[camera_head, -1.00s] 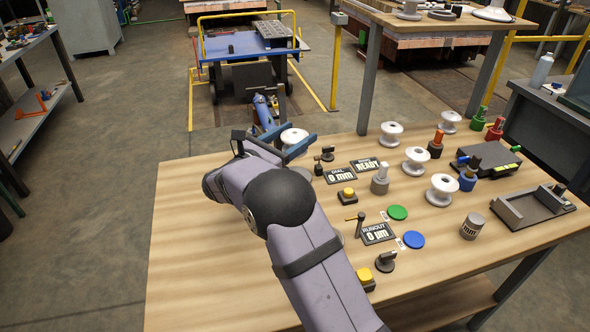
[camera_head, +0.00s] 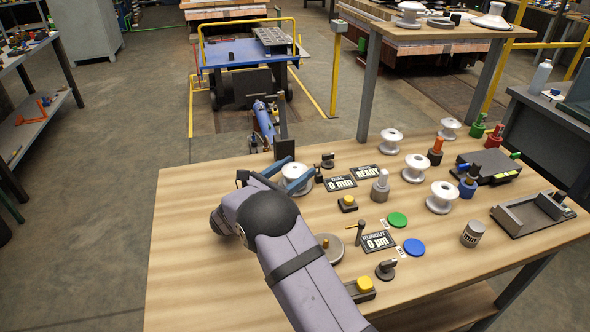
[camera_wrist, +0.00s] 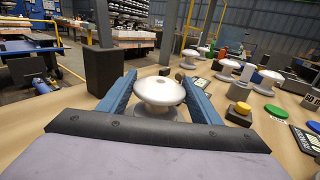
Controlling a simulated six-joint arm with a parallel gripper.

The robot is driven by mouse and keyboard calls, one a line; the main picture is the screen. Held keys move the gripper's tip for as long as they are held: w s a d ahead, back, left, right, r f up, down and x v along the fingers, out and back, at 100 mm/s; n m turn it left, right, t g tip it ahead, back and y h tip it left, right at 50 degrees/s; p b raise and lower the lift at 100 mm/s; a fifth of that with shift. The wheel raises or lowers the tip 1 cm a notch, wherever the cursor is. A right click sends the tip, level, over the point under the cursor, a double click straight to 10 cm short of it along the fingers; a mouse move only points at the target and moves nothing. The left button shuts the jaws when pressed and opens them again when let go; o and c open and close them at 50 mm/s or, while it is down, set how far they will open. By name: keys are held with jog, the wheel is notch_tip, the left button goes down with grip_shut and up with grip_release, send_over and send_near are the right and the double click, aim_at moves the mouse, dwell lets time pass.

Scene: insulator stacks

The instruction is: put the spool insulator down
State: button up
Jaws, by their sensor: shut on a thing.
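My gripper (camera_head: 288,177) is at the left part of the wooden workbench, its blue fingers on either side of a white spool insulator (camera_head: 296,173). It is shut on this spool, which is upright. In the wrist view the spool (camera_wrist: 160,93) sits between the two blue fingers (camera_wrist: 160,98). Its lower part is hidden there, and I cannot tell whether its base touches the bench. More white spools stand on the bench to the right, such as one (camera_head: 391,141) near the back edge and one (camera_head: 442,197) near the middle.
A dial display (camera_head: 341,183), a ready display (camera_head: 365,172) and a yellow-topped button box (camera_head: 347,203) lie right of the gripper. A round grey plate (camera_head: 328,248) with a brass centre is nearer. Green (camera_head: 397,219) and blue discs (camera_head: 414,247) lie further right. The bench's front left is clear.

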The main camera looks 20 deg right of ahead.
dwell(0.3)
jog(key=o, duration=1.4)
jog(key=b+v, duration=0.1)
jog(key=v, duration=1.1)
